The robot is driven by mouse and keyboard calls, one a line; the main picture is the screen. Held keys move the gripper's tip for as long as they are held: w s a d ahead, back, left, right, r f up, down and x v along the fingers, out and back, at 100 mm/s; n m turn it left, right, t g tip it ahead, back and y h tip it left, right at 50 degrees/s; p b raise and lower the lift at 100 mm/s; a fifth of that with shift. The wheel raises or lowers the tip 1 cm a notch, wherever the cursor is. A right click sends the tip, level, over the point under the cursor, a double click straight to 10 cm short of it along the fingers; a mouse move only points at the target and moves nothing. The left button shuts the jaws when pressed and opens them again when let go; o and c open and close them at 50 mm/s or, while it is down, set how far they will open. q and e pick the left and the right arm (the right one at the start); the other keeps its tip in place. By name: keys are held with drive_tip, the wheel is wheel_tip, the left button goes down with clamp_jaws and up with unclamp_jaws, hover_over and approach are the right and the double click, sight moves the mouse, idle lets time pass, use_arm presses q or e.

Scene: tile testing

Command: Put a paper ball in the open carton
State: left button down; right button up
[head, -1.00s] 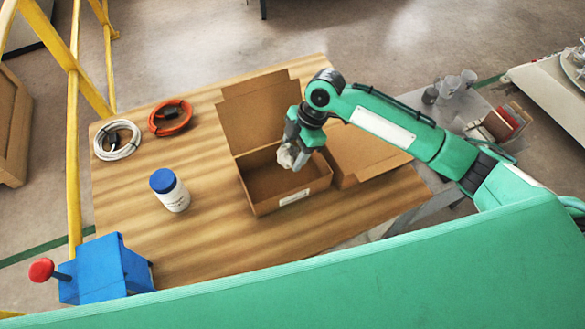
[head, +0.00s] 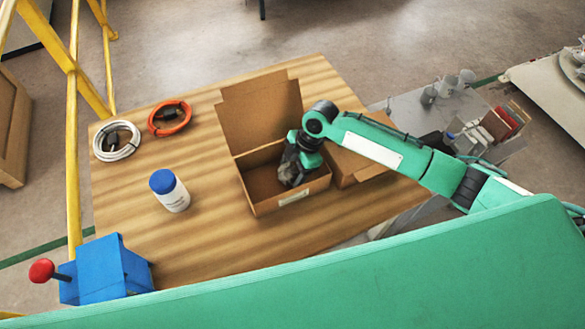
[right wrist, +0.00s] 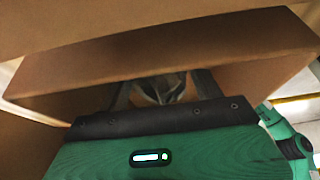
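The open carton (head: 262,206) is a brown cardboard box on the wooden table, with its flaps folded out. My right gripper (head: 291,172) reaches down inside it, near its right side. The gripper is shut on a grey crumpled paper ball (right wrist: 162,88), which shows between the two fingers in the right wrist view, in shadow. Brown carton walls surround the fingers there. In the head view the ball is mostly hidden by the gripper and hard to make out. My left gripper is not in view.
A white jar with a blue lid (head: 169,191) stands left of the carton. A white cable coil (head: 117,140) and an orange one (head: 170,117) lie at the back left. A blue box with a red knob (head: 103,270) is at the front left.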

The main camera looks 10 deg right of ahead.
drive_tip(key=shift+o, duration=1)
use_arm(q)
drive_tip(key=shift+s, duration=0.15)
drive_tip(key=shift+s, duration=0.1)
use_arm(e)
drive_tip(key=shift+d+r, duration=0.1)
drive_tip(key=shift+r, duration=0.15)
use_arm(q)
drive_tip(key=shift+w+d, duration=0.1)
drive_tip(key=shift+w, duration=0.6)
use_arm(e)
drive_tip(key=v, duration=1.1)
drive_tip(key=shift+r, duration=0.2)
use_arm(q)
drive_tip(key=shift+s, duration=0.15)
